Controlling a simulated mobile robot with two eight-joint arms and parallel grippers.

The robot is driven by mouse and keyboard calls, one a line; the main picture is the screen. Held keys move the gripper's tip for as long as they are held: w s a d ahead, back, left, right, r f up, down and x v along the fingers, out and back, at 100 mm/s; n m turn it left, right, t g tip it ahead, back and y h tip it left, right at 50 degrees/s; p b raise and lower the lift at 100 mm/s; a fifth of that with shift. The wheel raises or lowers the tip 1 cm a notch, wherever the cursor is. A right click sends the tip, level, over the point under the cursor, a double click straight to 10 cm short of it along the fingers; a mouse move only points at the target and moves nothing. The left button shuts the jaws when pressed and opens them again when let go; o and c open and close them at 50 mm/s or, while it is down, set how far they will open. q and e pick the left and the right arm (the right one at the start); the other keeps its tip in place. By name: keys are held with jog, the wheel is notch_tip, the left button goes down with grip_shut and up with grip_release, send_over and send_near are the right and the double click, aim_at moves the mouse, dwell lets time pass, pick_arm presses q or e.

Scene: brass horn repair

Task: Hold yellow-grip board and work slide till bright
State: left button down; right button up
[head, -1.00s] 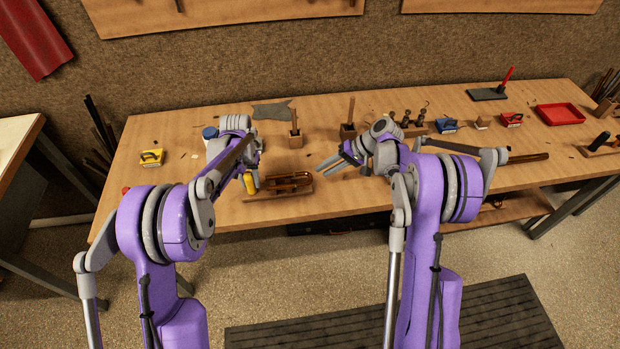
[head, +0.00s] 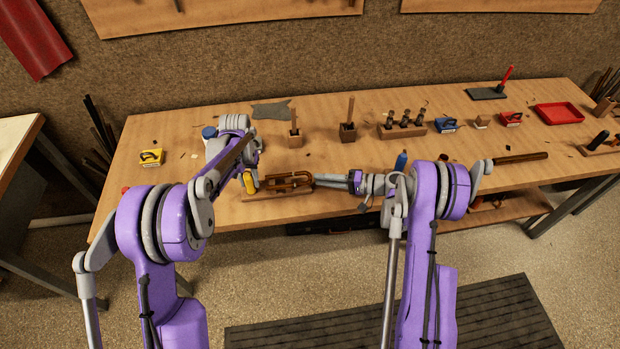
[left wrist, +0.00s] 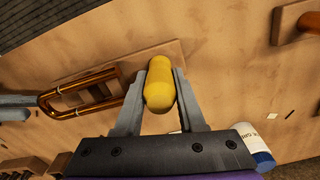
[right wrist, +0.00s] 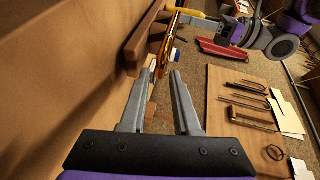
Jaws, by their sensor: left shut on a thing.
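The wooden board (head: 277,195) lies on the bench at front left, with a yellow grip (left wrist: 159,88) at its left end. My left gripper (left wrist: 159,75) is shut on the yellow grip. The U-shaped brass slide (left wrist: 85,97) lies along the board, coppery brown in the head view (head: 292,185). My right gripper (head: 316,180) is level with the slide's right, curved end. In the right wrist view its fingertips (right wrist: 163,74) are apart, with the slide (right wrist: 166,48) end-on at the gap. I cannot tell whether they touch it.
Behind the board stand wooden blocks with upright tools (head: 296,140) and a tool rack (head: 403,129). Yellow (head: 151,157), blue (head: 446,125) and red (head: 511,119) small blocks and a red tray (head: 560,113) lie on the bench. A blue-capped container (left wrist: 258,148) is near my left gripper.

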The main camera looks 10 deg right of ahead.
aim_at(311, 177)
jog(key=shift+x, duration=2.25)
jog(key=shift+c, duration=0.2)
grip_shut()
jog(key=shift+d, duration=0.1)
